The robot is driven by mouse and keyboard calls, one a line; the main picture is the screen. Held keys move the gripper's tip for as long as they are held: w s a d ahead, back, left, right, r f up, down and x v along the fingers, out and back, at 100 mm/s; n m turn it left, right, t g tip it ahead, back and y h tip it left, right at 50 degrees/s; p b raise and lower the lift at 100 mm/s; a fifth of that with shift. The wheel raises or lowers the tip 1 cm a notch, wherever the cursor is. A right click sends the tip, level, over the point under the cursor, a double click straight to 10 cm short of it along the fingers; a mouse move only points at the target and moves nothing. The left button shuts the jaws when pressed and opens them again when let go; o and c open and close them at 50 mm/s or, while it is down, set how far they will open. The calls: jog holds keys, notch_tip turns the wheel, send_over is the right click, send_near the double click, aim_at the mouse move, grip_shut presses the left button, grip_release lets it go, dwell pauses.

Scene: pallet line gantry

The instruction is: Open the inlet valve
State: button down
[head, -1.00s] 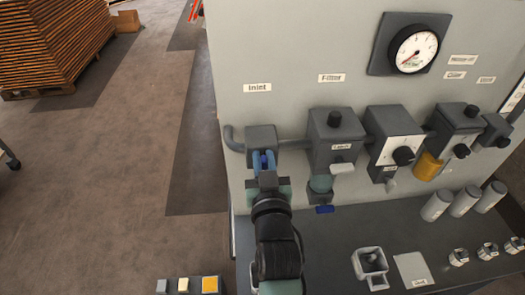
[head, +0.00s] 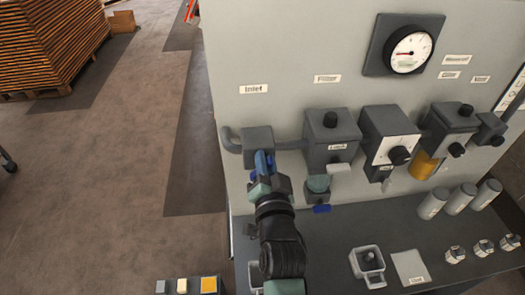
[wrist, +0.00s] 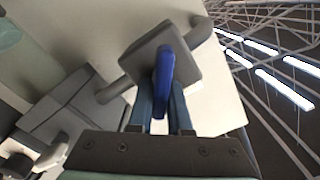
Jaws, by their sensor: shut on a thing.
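The inlet valve is a grey block (head: 257,140) on the pipe under the "Inlet" label (head: 253,89). Its blue handle (wrist: 164,75) stands out from the front of the block in the wrist view. My gripper (head: 262,168) is at the block's front from below, shut on the blue handle, with a finger on each side of it. The wrist view also shows the grey valve block (wrist: 160,60) just beyond the fingers. The fingers partly hide the handle in the head view.
To the right on the panel are the filter unit (head: 330,135), a regulator with a black knob (head: 392,135) and a pressure gauge (head: 411,50). Stacked pallets (head: 48,45) stand far left.

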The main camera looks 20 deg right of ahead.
jog(key=shift+s+d+f+m+p, duration=0.15)
jog(key=shift+m+p, duration=0.25)
jog(key=shift+m, duration=1.25)
jog(key=shift+w+d+f+m+p, duration=0.1)
jog(key=shift+f+m+p, duration=0.25)
jog(key=shift+m, duration=1.35)
jog(key=shift+s+d+f+m+p, duration=0.15)
jog(key=shift+m+p, duration=0.3)
jog(key=shift+m, duration=1.2)
jog(key=shift+w+a, duration=0.1)
jog(key=c, duration=0.9)
grip_release()
jog(key=shift+o, duration=0.2)
jog(key=b+v, duration=0.2)
jog(key=v, duration=1.1)
